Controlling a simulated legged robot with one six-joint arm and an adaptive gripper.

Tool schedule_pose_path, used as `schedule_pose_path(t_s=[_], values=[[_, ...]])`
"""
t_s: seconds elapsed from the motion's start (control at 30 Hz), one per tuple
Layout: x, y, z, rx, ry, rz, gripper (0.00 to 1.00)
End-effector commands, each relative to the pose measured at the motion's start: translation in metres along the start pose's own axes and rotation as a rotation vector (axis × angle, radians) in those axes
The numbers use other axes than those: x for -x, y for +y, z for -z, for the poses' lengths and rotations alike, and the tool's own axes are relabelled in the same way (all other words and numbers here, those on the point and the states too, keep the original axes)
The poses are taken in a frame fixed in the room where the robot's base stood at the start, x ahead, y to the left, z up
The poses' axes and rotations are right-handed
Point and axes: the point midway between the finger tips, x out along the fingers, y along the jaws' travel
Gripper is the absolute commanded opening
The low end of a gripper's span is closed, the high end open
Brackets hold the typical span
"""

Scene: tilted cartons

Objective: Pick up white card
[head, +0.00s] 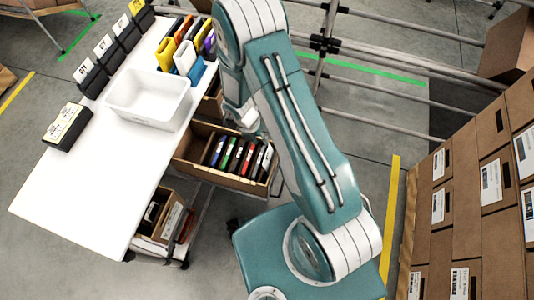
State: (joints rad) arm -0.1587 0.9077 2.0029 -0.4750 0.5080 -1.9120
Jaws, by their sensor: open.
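A white card-like case (185,57) stands among yellow, black, purple and blue ones at the back of the white table. A tilted cardboard carton (188,161) below the table's right edge holds a row of thin dark cases with coloured and white labels. A pale-edged one (267,162) is at its right end. I cannot tell which of these is the white card. My gripper (246,120) is at the end of my arm, above the carton's back edge. Its fingers are mostly hidden; it is open, with nothing seen in it.
The white table (70,195) bears an empty white bin (150,100), several black labelled holders (92,75) along its left edge and a black box (67,127). Another carton (160,215) sits lower. Metal rails (400,55) run behind; stacked brown boxes (465,215) stand right.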

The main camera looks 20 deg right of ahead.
Motion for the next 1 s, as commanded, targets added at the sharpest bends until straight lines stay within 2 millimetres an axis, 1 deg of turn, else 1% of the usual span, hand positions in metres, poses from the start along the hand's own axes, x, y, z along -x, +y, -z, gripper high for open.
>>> schedule_pose_path(t_s=[0.03, 0.1, 0.2, 0.43, 0.6, 0.7, 0.8, 1.0], values=[[-0.010, -0.001, 0.001, -0.001, 0.004, 0.002, 0.44], [-0.022, -0.001, 0.001, -0.002, 0.005, 0.003, 0.44], [-0.036, 0.000, 0.000, -0.003, 0.003, 0.002, 0.44], [-0.055, 0.001, 0.001, -0.004, 0.003, 0.001, 0.44], [-0.082, 0.005, 0.003, -0.004, 0.004, 0.002, 0.44], [-0.093, 0.005, 0.003, -0.006, 0.003, 0.001, 0.44], [-0.098, 0.006, 0.002, -0.005, 0.001, -0.001, 0.44], [-0.098, 0.006, 0.002, -0.005, 0.001, -0.001, 0.44]])
